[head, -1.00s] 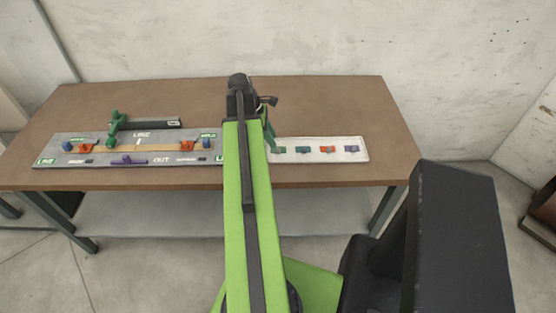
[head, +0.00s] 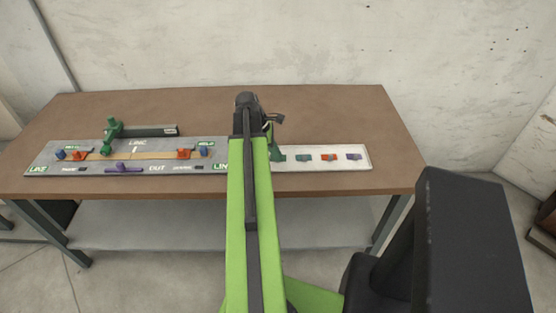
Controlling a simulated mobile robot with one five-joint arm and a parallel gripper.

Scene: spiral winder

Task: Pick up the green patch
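A white strip tray (head: 365,163) lies at the right of the table's front part. On it, from the right, are a purple patch (head: 354,156), an orange-red patch (head: 329,157) and a dark green patch (head: 304,157). Farther left, a green shape (head: 278,154) stands at the tray's left part, where another green patch showed earlier. I cannot tell whether it is a patch, a gripper finger or both. My gripper (head: 274,134) is just above this shape, mostly hidden behind my arm; its opening and any contact cannot be made out.
A grey board (head: 50,154) with orange, blue and purple fittings and a tan strip lies left of my arm. A green post with a dark bar (head: 150,131) stands behind it. The brown table (head: 340,110) is clear behind the tray.

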